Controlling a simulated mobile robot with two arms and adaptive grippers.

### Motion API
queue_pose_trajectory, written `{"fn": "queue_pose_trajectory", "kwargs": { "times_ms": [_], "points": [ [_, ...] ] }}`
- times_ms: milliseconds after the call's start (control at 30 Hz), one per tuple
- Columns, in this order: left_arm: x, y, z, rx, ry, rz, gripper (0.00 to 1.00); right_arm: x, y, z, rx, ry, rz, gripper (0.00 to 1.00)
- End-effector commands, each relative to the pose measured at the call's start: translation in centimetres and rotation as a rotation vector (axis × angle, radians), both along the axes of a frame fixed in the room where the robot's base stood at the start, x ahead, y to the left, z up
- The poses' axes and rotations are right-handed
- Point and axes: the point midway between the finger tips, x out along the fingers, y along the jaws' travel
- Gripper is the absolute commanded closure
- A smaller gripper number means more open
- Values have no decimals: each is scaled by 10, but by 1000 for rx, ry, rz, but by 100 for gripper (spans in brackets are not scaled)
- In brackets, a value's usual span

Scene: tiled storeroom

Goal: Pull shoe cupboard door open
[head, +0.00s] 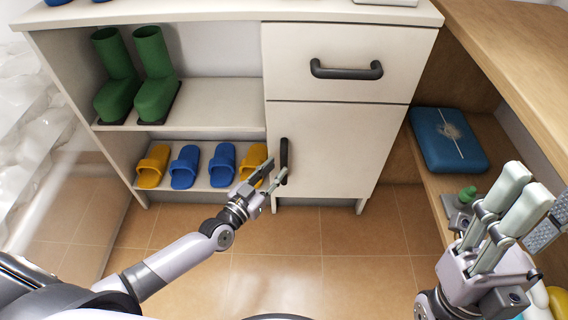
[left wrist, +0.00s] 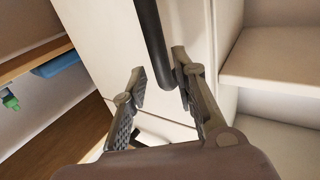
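The shoe cupboard door (head: 325,150) is a plain cream panel below a drawer, and it looks shut. Its dark upright bar handle (head: 284,160) is near the door's left edge. My left gripper (head: 264,177) is at the handle's lower part, its fingers apart. In the left wrist view, the handle (left wrist: 152,45) comes down from the top toward the gap between the fingertips of my left gripper (left wrist: 160,80), nearer the right finger. I cannot tell whether they touch. My right gripper (head: 503,224) is raised at the lower right, away from the cupboard, with its fingers apart and nothing seen between them.
Open shelves left of the door hold green boots (head: 155,76) and blue and yellow slippers (head: 184,166). The drawer handle (head: 346,69) is above. A wooden bench on the right carries a blue box (head: 448,140). The tiled floor (head: 330,265) before the cupboard is clear.

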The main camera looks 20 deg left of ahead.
Motion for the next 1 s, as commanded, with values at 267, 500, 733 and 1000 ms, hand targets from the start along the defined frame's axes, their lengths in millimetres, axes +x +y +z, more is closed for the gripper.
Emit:
{"fn": "queue_pose_trajectory", "kwargs": {
  "times_ms": [267, 500, 733, 1000],
  "points": [
    [40, -13, -2, 0, 0, 0, 74, 4, 2, -6, -7, -16, 0, 60],
    [48, -15, 0, 0, 1, 0, 74, 3, 1, 4, -6, -49, -1, 60],
    [48, -15, 0, 0, 1, 0, 77, 3, 1, 4, -4, -49, -2, 60],
    [47, -15, 0, 0, 1, 0, 95, 4, 1, 2, -3, -42, -2, 60]
  ]
}}
